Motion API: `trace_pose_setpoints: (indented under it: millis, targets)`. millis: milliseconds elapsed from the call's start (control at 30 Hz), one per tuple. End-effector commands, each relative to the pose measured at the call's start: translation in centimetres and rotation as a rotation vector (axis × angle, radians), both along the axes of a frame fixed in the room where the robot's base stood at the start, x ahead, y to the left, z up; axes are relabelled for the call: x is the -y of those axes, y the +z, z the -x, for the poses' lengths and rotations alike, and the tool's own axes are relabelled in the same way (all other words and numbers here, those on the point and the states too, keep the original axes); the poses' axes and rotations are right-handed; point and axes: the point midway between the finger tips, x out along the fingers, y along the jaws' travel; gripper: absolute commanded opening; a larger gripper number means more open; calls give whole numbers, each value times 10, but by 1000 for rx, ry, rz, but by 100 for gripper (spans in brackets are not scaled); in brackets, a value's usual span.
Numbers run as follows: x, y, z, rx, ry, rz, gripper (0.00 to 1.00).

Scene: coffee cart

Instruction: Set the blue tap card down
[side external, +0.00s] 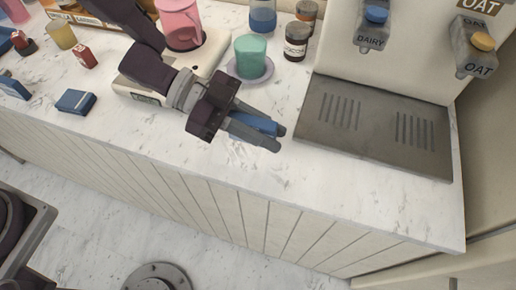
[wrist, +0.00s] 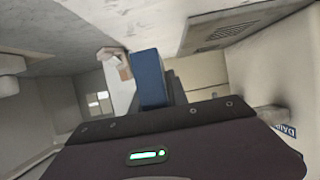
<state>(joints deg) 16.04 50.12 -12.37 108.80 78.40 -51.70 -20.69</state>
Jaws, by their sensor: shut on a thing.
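My gripper (side external: 276,139) reaches low over the white marble counter, its fingers pointing right and shut on the blue tap card (side external: 255,123). The fingers hide part of the card. In the wrist view the card (wrist: 148,78) stands out as a blue slab beyond the gripper body. I cannot tell whether the card touches the counter.
A teal cup (side external: 250,57) on a lilac saucer (side external: 267,73) stands just behind my gripper. The grey drip tray (side external: 375,125) of the dispenser lies to the right. A dark blue box (side external: 75,102) sits at the left. The counter's front edge is close below.

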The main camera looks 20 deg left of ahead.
Motion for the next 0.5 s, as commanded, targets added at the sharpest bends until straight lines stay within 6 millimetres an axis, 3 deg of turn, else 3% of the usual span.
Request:
trace_pose_setpoints:
  millis: [300, 500]
  targets:
    - [-1, -57, 0, 0, -1, 0, 0]
    - [0, -60, 0, 3, -1, 2, 0]
